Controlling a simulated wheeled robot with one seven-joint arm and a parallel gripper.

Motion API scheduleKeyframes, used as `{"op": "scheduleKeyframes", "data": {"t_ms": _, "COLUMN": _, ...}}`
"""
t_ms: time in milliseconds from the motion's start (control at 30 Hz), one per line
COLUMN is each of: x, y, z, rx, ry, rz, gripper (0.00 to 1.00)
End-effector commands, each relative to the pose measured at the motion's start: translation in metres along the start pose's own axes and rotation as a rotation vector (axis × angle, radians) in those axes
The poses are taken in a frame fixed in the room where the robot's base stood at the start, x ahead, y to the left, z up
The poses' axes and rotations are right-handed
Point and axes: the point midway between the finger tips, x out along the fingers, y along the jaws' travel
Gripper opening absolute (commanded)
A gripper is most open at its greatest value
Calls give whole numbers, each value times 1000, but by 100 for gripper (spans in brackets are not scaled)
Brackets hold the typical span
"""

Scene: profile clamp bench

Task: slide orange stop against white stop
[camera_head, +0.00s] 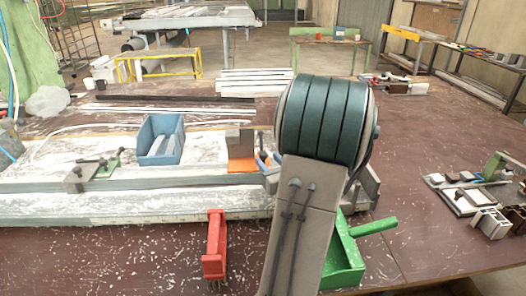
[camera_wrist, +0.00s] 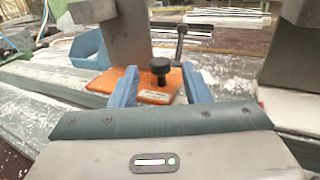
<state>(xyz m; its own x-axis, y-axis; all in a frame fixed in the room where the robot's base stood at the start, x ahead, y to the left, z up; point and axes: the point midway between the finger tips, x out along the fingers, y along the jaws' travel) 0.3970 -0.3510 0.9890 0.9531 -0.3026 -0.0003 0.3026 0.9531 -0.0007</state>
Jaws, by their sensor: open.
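The orange stop (camera_wrist: 150,82) is an orange base plate with a grey upright block and a black knob. It sits on the grey rail and also shows in the head view (camera_head: 242,166), left of my arm. My gripper (camera_wrist: 160,84) is open, its two blue fingers on either side of the orange base. I cannot tell whether they touch it. In the wrist view, a grey upright with a white base (camera_wrist: 285,104) stands to the right, apart from the orange stop; it looks like the white stop. My arm hides that part of the rail in the head view.
A red holder (camera_head: 214,245) and a green tray (camera_head: 343,262) lie in front of the rail.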

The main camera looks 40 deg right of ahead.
Motion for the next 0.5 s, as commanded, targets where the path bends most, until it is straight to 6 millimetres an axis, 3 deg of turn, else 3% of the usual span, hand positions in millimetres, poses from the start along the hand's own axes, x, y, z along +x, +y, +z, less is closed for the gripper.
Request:
{"op": "scheduleKeyframes", "data": {"t_ms": 200, "x": 33, "y": 0, "z": 0, "rx": 1, "ry": -1, "rz": 1, "gripper": 43}}
{"op": "scheduleKeyframes", "data": {"t_ms": 500, "x": 44, "y": 0, "z": 0, "rx": 1, "ry": 0, "rz": 0, "gripper": 43}}
